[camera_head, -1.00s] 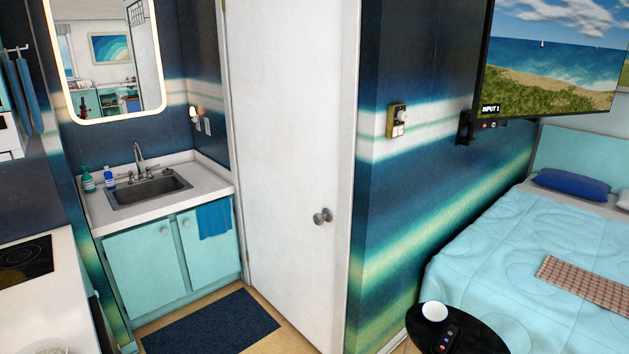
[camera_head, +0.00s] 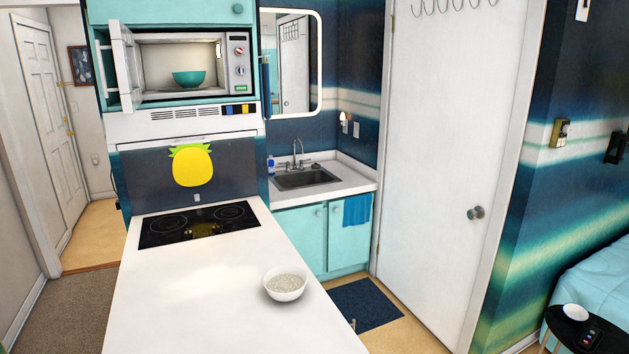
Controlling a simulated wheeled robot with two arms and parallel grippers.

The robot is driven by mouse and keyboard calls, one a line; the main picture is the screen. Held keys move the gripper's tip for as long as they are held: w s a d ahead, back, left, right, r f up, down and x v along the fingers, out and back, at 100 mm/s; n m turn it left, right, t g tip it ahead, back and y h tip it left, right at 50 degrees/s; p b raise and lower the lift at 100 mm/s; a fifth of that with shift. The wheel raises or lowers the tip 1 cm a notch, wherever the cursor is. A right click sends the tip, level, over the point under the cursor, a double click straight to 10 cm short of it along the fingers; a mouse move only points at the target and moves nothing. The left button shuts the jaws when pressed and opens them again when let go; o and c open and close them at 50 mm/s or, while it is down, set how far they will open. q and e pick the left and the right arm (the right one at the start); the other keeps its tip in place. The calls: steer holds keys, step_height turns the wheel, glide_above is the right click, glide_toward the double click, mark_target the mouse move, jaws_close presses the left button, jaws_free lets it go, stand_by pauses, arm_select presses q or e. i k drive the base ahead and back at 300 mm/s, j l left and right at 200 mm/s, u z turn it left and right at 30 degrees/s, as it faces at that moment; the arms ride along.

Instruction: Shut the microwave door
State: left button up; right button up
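The microwave (camera_head: 238,66) sits in a cabinet opening above the range hood, at the upper left of the head view. Its door (camera_head: 124,66) stands open, swung out to the left and seen nearly edge-on. A teal bowl (camera_head: 189,78) rests inside the lit cavity. The control panel with its knobs is on the right of the microwave. Neither of my grippers shows in the head view.
A white counter (camera_head: 215,305) with a black cooktop (camera_head: 200,223) lies in front of and below the microwave. A white bowl of grains (camera_head: 285,283) stands on it. A sink (camera_head: 307,178) is to the right, beside a white door (camera_head: 440,140). Carpet is clear at left.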

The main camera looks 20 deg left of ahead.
mark_target(123, 47)
steer(key=k+j+u, duration=0.25)
steer(key=j, duration=0.15)
steer(key=k+j+u, duration=0.2)
steer(key=j, duration=0.2)
steer(key=j+u, duration=0.25)
steer(key=j, duration=0.15)
steer(key=k+j+u, duration=0.1)
steer(key=j+u, duration=0.15)
steer(key=j, duration=0.25)
steer(key=i+j+z, duration=0.1)
steer(key=i+j, duration=0.4)
steer(key=i, duration=0.1)
